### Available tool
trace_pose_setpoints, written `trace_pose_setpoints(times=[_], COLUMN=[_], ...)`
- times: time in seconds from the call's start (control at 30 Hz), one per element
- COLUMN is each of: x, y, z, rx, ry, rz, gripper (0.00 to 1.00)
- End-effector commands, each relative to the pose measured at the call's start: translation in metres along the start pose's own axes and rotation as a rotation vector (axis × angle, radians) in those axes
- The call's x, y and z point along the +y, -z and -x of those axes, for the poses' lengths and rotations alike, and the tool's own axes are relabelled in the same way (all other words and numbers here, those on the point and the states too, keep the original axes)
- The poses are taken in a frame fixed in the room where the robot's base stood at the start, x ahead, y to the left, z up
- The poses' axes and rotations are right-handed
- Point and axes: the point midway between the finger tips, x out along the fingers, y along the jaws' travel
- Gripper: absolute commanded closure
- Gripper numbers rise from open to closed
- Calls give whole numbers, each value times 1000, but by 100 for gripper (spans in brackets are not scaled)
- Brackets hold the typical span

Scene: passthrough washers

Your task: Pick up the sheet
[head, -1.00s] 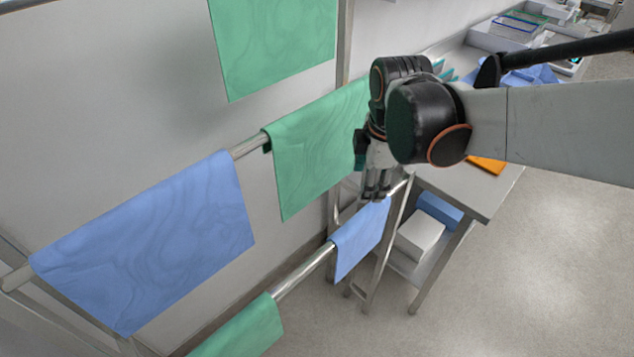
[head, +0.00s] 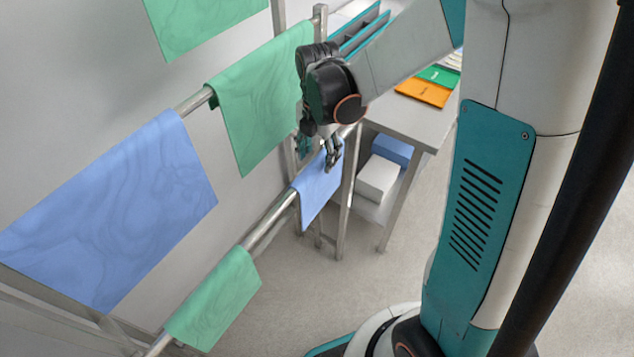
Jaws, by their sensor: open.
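Several sheets hang over the rails of a metal rack. A small blue sheet (head: 316,190) hangs on the lower rail at its far end. My gripper (head: 333,168) points down at this sheet's upper part, with its fingers apart and empty. I cannot tell whether the fingers touch the cloth. A large green sheet (head: 258,105) hangs on the rail above, just left of my gripper. A large blue sheet (head: 110,210) hangs nearer on that same rail. A small green sheet (head: 215,300) hangs nearer on the lower rail. Another green sheet (head: 195,22) hangs at the top.
The floor (head: 330,285) right of the rack is clear.

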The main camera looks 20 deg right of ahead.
Motion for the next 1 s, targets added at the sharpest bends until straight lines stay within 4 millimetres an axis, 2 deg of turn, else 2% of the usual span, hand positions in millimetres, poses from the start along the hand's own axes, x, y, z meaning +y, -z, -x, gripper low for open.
trace_pose_setpoints(times=[0.03,0.33,0.6,0.87,0.97,1.0], x=[0,0,-2,-2,-2,-2], y=[0,1,4,4,4,4], z=[-7,-24,-62,-66,-65,-65], rx=[0,0,0,0,0,0], ry=[0,0,0,0,0,0], rz=[0,-1,-1,-1,-1,-1], gripper=[45,45,45,45,63,72])
